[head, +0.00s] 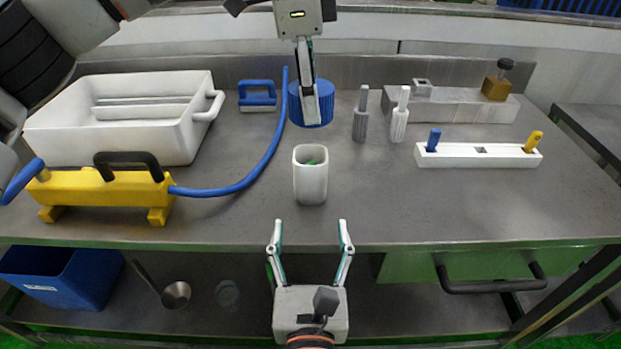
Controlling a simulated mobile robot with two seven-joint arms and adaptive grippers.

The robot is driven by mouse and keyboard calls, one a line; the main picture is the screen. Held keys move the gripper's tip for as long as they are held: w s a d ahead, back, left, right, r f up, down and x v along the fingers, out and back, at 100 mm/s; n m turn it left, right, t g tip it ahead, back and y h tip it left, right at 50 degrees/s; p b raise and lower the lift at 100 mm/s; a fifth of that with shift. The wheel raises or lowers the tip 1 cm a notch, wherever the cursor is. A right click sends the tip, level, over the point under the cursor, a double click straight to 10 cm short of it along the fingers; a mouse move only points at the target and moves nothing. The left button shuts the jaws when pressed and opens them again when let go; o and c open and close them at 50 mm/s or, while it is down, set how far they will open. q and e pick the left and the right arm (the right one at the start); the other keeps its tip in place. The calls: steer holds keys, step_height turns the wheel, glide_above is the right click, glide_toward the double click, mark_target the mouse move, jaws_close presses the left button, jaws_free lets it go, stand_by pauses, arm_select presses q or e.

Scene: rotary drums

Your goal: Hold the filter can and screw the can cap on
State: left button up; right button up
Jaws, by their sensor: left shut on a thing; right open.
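The filter can (311,180) looks like the white, open-topped, upright container at the middle of the bench, with something green inside. A blue ribbed round piece (325,105), which looks like the can cap, is behind the can. My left gripper (311,112) reaches down from above and is shut on this blue piece; its fingers cover part of it. I cannot tell whether the piece touches the bench. My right gripper (311,224) is open and empty, at the front edge of the bench, its fingers pointing toward the can but apart from it.
A white tub (190,140), a yellow tool (105,192) and its blue hose (262,172) are on the left. The front right of the bench is clear.

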mark_target(310, 190)
stand_by(0.3)
steer(key=w, duration=1.2)
steer(key=c, duration=1.7)
arm_select(q)
steer(key=shift+f, duration=2.5)
